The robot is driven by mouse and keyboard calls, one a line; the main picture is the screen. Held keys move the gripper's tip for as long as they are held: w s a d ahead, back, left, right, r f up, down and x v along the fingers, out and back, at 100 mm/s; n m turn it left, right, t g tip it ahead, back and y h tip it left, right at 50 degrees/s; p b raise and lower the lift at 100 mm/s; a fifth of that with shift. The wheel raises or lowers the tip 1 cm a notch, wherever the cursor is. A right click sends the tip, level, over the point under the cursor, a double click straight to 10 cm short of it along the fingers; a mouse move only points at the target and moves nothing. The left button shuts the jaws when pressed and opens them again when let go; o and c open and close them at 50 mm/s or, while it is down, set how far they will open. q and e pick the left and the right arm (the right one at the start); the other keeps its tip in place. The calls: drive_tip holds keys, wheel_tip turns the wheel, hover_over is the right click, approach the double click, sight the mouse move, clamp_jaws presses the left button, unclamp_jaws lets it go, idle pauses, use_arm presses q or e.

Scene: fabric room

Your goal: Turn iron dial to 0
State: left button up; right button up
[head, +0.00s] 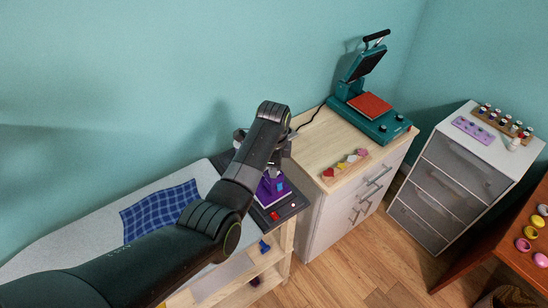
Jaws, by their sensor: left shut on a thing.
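The purple iron (265,194) stands on the dark rest at the right end of the ironing board (60,242). My left arm reaches across the board from the lower left. My left gripper (271,170) points down at the top of the iron and is shut on its dial. The dial is too small and too covered by the gripper for me to read its setting. My right gripper is not in view.
A blue plaid cloth (160,211) lies on the board. A wooden cabinet (335,130) with a teal heat press (372,112) stands to the right. Beyond it are a grey drawer unit (458,172) and a brown table (500,246). Wood floor lies between them.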

use_arm(q)
drive_tip(key=n+p, duration=0.1)
drive_tip(key=n, duration=0.2)
drive_tip(key=shift+r, duration=0.1)
drive_tip(key=n+p, duration=0.1)
drive_tip(key=n, duration=0.1)
drive_tip(key=shift+n+y, duration=0.3)
drive_tip(key=n, duration=0.4)
drive_tip(key=shift+d, duration=0.1)
drive_tip(key=n, duration=0.5)
drive_tip(key=shift+w+g+y, duration=0.1)
drive_tip(key=shift+g+y, duration=0.2)
drive_tip(key=n, duration=0.4)
drive_tip(key=shift+n, duration=0.3)
drive_tip(key=n+b, duration=0.1)
drive_tip(key=n, duration=0.4)
drive_tip(key=shift+w+g, duration=0.1)
drive_tip(key=shift+g, duration=0.3)
drive_tip(key=n, duration=0.5)
drive_tip(key=shift+b, duration=0.3)
drive_tip(key=shift+n+g, duration=0.3)
drive_tip(key=shift+n, duration=1.7)
